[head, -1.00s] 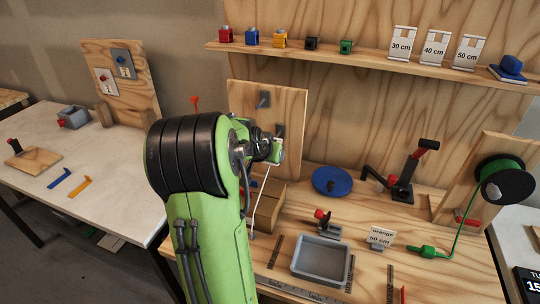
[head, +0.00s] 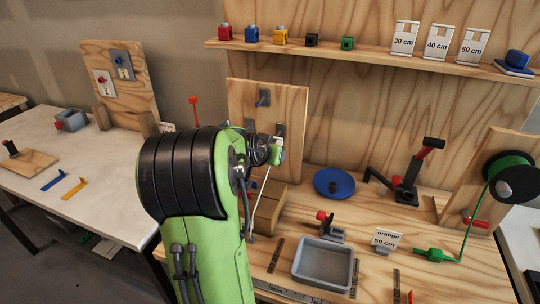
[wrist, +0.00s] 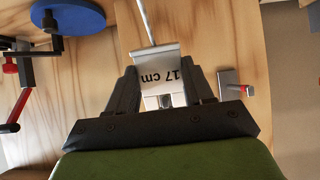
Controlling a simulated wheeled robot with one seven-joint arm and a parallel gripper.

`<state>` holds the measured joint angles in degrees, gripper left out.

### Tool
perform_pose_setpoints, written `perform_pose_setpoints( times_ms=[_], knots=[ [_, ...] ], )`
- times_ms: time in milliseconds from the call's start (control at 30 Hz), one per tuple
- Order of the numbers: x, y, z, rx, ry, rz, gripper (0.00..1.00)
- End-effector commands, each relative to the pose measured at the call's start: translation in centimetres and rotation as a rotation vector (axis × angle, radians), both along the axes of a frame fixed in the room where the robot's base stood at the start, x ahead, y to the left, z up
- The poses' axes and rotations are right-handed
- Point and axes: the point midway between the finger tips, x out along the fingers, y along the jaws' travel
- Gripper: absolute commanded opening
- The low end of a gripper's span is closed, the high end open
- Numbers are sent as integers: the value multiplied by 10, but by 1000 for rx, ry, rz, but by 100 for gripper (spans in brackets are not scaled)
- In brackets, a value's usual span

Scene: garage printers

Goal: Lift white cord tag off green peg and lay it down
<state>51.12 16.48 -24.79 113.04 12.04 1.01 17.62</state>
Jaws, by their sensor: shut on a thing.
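My gripper (wrist: 164,76) is shut on the white cord tag (wrist: 160,70), a small card reading "17 cm", upside down in the wrist view. A pale cord (wrist: 147,22) runs from the tag to the top edge of that view. In the head view my gripper (head: 277,150) is in front of the upright wooden board (head: 290,97), mostly behind my green arm, and the cord (head: 258,200) hangs downward. A grey plate with a red-tipped peg (wrist: 233,84) is beside the gripper, apart from it. I cannot make out the green peg for certain.
A wooden block (head: 268,212) stands below the board. A green spool (head: 508,178) stands at right. Some bench is bare between them.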

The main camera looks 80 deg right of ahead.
Motion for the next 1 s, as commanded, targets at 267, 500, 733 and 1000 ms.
perform_pose_setpoints(
  times_ms=[267,500,733,1000],
  knots=[
    [0,-1,-4,-29,3,1,0],
    [0,-2,-5,-56,6,1,0],
    [0,-2,-6,-81,8,1,0],
    [0,-3,-7,-113,11,0,0]
  ],
)
